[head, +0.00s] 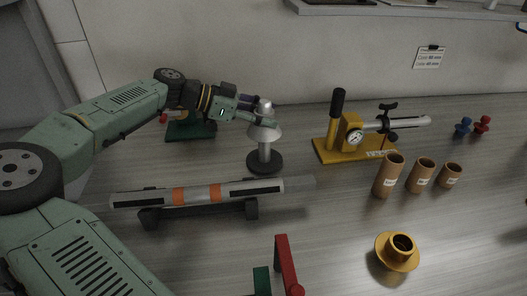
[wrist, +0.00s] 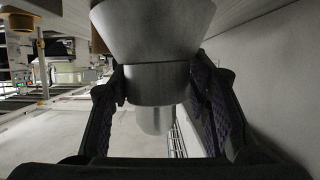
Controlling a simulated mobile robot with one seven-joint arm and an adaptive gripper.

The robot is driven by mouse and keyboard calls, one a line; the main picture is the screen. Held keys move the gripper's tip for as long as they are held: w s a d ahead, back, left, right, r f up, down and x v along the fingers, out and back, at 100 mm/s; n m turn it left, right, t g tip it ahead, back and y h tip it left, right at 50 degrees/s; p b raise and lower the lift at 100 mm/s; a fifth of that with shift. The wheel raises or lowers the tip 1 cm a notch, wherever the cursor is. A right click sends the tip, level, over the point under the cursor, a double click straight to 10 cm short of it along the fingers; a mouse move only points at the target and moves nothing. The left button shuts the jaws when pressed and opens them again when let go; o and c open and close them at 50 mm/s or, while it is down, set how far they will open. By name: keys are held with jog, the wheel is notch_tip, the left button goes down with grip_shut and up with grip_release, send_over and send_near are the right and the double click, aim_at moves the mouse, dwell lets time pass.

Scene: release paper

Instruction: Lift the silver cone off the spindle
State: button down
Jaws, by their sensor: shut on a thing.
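The silver cone (head: 266,132) is at the spindle, its wide end down and its narrow rounded top up. The spindle (head: 265,163) has a round black base and a grey post, and a length of post shows between base and cone. I cannot tell how much post is inside the cone. My gripper (head: 258,112) comes in from the left, shut on the cone's neck. In the wrist view the ribbed pads of my gripper (wrist: 160,95) press both sides of the neck, and the silver cone (wrist: 150,32) flares out above.
A tube with orange bands (head: 195,193) lies on a black stand in front of the spindle. A yellow flanged piece (head: 397,252) sits front right. A green-based fixture (head: 188,131) stands behind left.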

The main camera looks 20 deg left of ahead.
aim_at(264, 100)
jog(key=shift+w+a+r, duration=0.1)
jog(key=shift+r, duration=1.65)
jog(key=shift+r, duration=0.1)
jog(key=shift+w+r, duration=0.1)
jog(key=shift+r, duration=3.2)
jog(key=shift+r, duration=0.1)
jog(key=shift+r, duration=0.85)
